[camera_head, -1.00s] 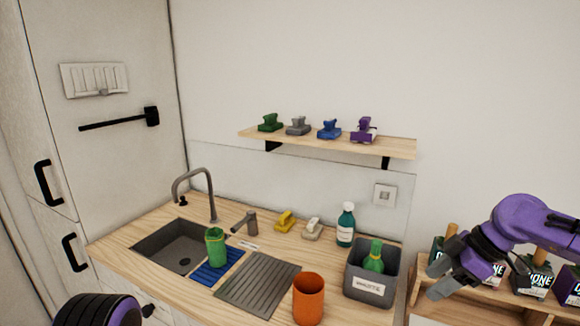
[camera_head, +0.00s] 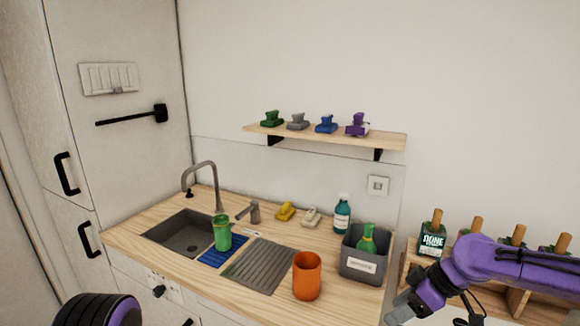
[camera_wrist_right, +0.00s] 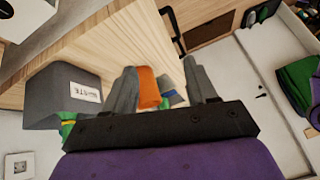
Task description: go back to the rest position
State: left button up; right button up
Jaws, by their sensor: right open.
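My right gripper (camera_head: 402,306) is at the lower right of the head view, low and in front of the counter's right end. It is open and empty. In the right wrist view its two fingers stand apart, and the orange cup (camera_wrist_right: 148,84) shows beyond the gap between them. My left gripper is out of view; only a rounded black and purple part of my left arm shows at the lower left of the head view.
The counter holds an orange cup (camera_head: 307,276), a grey bin (camera_head: 362,266) with a green bottle, a green cup (camera_head: 222,233) and a teal bottle (camera_head: 342,214). A wooden rack (camera_head: 408,262) with several dark bottles stands behind my right arm. A shelf (camera_head: 390,139) hangs above.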

jog(key=s+a+f+m, duration=0.2)
jog(key=s+f+m, duration=0.15)
jog(key=f, duration=0.35)
jog(key=s+a+f+m+h, duration=0.1)
jog(key=s+a+f+m, duration=0.2)
jog(key=f, duration=0.4)
jog(key=s+a+f+m, duration=0.2)
jog(key=s+f, duration=0.2)
jog(key=f, duration=0.3)
jog(key=s+d+f+m+h, duration=0.4)
jog(key=s+d+f, duration=0.15)
jog(key=s, duration=0.45)
jog(key=s+d+f+m+h, duration=0.4)
jog(key=s+d, duration=0.3)
jog(key=s, duration=0.3)
notch_tip(320, 180, down, 7)
jog(key=t+b, duration=0.1)
jog(key=b, duration=0.7)
jog(key=shift+s+d+h, duration=0.3)
jog(key=shift+s+d, duration=0.1)
jog(key=shift+d, duration=0.05)
